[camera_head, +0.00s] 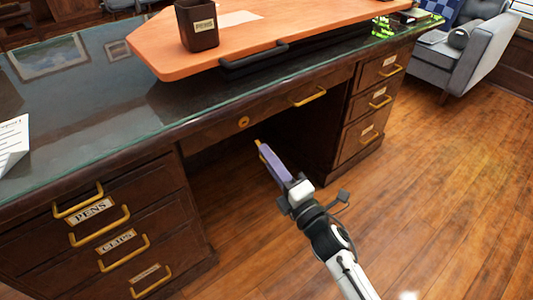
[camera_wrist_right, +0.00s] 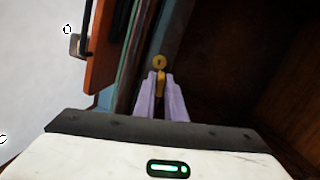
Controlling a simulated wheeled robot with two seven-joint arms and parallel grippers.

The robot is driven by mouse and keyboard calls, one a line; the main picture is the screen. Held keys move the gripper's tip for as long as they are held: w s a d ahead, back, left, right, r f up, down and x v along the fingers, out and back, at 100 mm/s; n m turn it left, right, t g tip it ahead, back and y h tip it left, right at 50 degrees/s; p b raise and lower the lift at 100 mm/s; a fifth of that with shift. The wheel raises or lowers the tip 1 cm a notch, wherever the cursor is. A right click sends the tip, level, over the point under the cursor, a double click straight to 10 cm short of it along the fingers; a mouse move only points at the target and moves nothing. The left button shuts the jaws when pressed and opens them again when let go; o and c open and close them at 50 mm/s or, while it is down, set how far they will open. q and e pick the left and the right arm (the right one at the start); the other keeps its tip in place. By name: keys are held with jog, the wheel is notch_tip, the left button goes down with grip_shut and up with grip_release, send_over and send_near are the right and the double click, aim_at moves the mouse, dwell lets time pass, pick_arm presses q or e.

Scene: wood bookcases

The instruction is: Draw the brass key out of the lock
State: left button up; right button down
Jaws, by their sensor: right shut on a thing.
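The brass lock plate (camera_head: 244,122) is a small round disc on the front of the desk's middle drawer. It also shows in the wrist view (camera_wrist_right: 159,62), with a dark keyhole at its centre. My right gripper (camera_head: 263,150) has pale purple fingers shut on the brass key (camera_wrist_right: 160,84). The key's tip (camera_head: 258,143) pokes out past the fingertips, toward the lock. In the head view a gap shows between the key and the lock plate, so the key looks out of the keyhole. My left gripper is not in view.
The dark wood desk (camera_head: 120,140) has a glass top and an orange raised board (camera_head: 270,45) with a pen cup (camera_head: 197,25). Brass-handled drawers stand on both sides of the open knee space. A grey armchair (camera_head: 465,60) stands at the back right. The floor in front is clear.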

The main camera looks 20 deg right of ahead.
jog(key=shift+v, duration=1.2)
